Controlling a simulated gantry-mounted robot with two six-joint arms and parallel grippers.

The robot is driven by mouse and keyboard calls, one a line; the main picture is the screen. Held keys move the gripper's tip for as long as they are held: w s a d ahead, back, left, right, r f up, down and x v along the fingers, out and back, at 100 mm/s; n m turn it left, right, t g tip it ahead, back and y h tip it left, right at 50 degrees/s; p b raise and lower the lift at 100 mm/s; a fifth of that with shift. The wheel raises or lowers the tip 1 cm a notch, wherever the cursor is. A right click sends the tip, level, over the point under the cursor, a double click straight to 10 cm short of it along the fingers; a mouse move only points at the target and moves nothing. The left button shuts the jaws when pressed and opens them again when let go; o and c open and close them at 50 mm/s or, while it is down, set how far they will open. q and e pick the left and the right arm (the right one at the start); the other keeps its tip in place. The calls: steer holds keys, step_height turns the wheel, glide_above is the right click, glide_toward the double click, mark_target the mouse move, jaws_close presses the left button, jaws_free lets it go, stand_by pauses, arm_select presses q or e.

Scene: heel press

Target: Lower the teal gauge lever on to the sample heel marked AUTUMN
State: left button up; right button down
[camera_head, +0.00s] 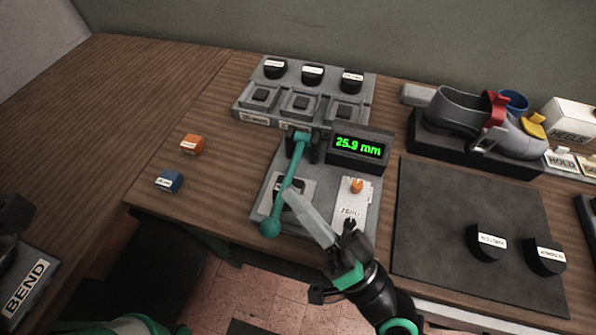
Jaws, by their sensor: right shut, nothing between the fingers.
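The teal gauge lever (284,190) runs from its pivot at the back of the grey gauge down to a round knob at the front. The gauge display (359,147) reads 25.9 mm. My right gripper (291,196) is shut and empty, its tips at the right side of the lever over the heel. I cannot tell whether they touch the lever. My left gripper is not visible.
Two more lie on a dark mat (440,235) at right. A grey shoe (470,120) stands behind the mat. Orange (192,144) and blue (169,181) blocks sit left. A BEND plate (27,287) is lower left.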

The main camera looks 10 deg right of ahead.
steer(key=b+v, duration=0.1)
steer(key=v, duration=0.2)
steer(key=b+v, duration=0.2)
steer(key=v, duration=0.1)
steer(key=w+d+f+b+v, duration=0.1)
steer(key=b+v, duration=0.1)
steer(key=v, duration=0.1)
steer(key=shift+w+r, duration=0.1)
steer(key=shift+s+d+b, duration=0.25)
steer(key=shift+s+b, duration=0.05)
steer(key=shift+s, duration=0.05)
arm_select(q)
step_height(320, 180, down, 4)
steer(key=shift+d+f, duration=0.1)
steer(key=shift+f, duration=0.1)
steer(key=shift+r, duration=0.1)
